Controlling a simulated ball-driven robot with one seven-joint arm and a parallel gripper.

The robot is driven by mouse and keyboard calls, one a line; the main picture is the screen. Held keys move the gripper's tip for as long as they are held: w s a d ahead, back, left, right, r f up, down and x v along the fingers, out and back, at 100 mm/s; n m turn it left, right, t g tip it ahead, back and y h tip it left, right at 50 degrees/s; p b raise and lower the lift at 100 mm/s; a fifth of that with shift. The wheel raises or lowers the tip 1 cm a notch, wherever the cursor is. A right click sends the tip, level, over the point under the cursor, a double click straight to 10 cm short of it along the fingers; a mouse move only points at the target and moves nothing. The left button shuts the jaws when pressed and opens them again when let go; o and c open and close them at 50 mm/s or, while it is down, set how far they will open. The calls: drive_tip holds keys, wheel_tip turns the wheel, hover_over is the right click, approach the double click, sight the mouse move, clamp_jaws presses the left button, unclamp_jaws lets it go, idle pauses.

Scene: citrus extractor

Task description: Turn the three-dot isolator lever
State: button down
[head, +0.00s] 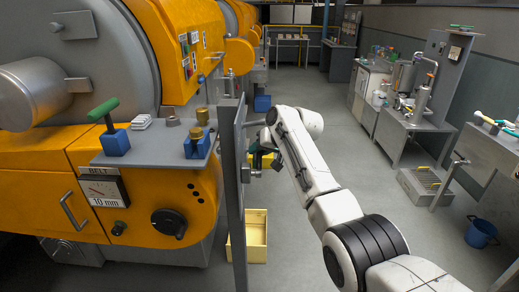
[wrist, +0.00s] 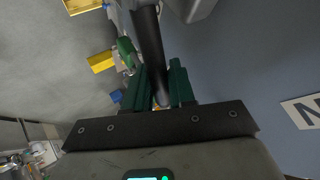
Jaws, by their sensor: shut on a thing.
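My gripper (wrist: 158,88) has its two green fingers closed around a dark lever bar (wrist: 149,40) in the wrist view. The bar runs from the top of the picture down between the fingers. No dots show on it, so I cannot tell its marking. It stands in front of a blue-grey panel (wrist: 245,60) with a white label at the right. In the head view my gripper (head: 262,150) is just right of the upright panel (head: 236,200), seen nearly edge-on. The panel's face and the held lever are mostly hidden there.
The yellow machine (head: 30,190) fills the left, with a green-handled lever (head: 103,109), a black knob (head: 168,222) and three dark dots beside it. A pale yellow crate (head: 256,238) is on the floor. A blue bucket (head: 480,233) is at the right. The middle aisle is clear.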

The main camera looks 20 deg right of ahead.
drive_tip(key=shift+w+d+f+m+g+b, duration=0.1)
drive_tip(key=shift+w+f+m+g+b, duration=0.2)
drive_tip(key=shift+f+g+b, duration=0.25)
drive_tip(key=c, duration=1.1)
unclamp_jaws()
drive_tip(key=shift+r, duration=0.1)
drive_tip(key=shift+r, duration=0.1)
drive_tip(key=shift+s+d+r, duration=0.25)
drive_tip(key=shift+s+r, duration=0.1)
drive_tip(key=shift+r, duration=0.05)
drive_tip(key=v, duration=0.9)
drive_tip(key=shift+s+d+r, duration=0.1)
drive_tip(key=shift+d, duration=0.1)
